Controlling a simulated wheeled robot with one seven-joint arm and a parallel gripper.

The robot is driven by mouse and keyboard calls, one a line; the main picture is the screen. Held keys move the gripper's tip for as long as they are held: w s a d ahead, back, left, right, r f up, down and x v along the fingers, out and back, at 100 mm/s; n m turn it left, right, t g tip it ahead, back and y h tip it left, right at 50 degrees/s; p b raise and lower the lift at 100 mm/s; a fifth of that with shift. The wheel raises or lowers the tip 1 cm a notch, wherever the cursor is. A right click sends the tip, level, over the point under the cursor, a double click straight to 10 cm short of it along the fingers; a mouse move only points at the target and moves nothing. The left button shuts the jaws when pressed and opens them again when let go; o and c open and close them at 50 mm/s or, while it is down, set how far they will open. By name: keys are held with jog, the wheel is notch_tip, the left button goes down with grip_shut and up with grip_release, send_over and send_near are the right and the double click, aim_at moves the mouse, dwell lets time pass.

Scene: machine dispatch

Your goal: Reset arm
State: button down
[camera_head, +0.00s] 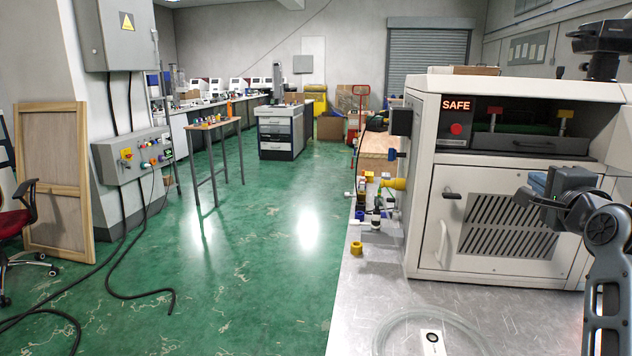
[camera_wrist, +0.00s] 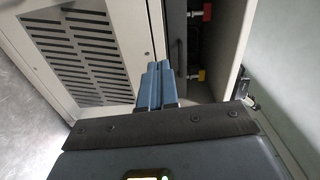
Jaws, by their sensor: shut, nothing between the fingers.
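My gripper (camera_head: 540,184) is at the right in the head view, in front of the white machine (camera_head: 428,200). Its blue fingers (camera_wrist: 158,86) show in the wrist view, closed together with nothing between them. Part of my arm runs down the right edge of the head view. The machine has a slotted front panel (camera_head: 462,192), a door handle (camera_head: 452,196) and a lit "SAFE" sign (camera_head: 456,105). In the wrist view the slotted panel (camera_wrist: 85,50) lies left of the fingers and the machine's open upper bay (camera_wrist: 190,45) lies beyond them.
The machine stands on a metal table (camera_head: 375,285). A clear round dish (camera_head: 385,338) with a small white item is at the table's front. Yellow and black fittings (camera_head: 377,215) are left of the machine. Green floor (camera_head: 255,265) is open to the left, with black cables (camera_head: 145,295) lying on it.

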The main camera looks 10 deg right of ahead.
jog(key=s+a+f+n+y, duration=0.1)
jog(key=s+a+f+n, duration=0.35)
jog(key=s+f, duration=0.35)
jog(key=s+a+f+n+g, duration=0.1)
jog(key=s+a+f+n, duration=0.2)
jog(key=s+a+f, duration=0.35)
jog(key=s+a+f+n+y, duration=0.1)
jog(key=s+a+f+n, duration=0.25)
jog(key=s+f, duration=0.65)
jog(key=s+a+r+n+y, duration=0.1)
jog(key=s+a+n, duration=0.2)
jog(key=s, duration=0.6)
jog(key=s+a+r+n+g+y, duration=0.1)
jog(key=s+a+n, duration=0.2)
jog(key=s, duration=0.6)
jog(key=s+a+r+n+y, duration=0.1)
jog(key=s+a+n, duration=0.2)
jog(key=s, duration=0.6)
jog(key=shift+a+n, duration=0.3)
jog(key=shift+a, duration=0.45)
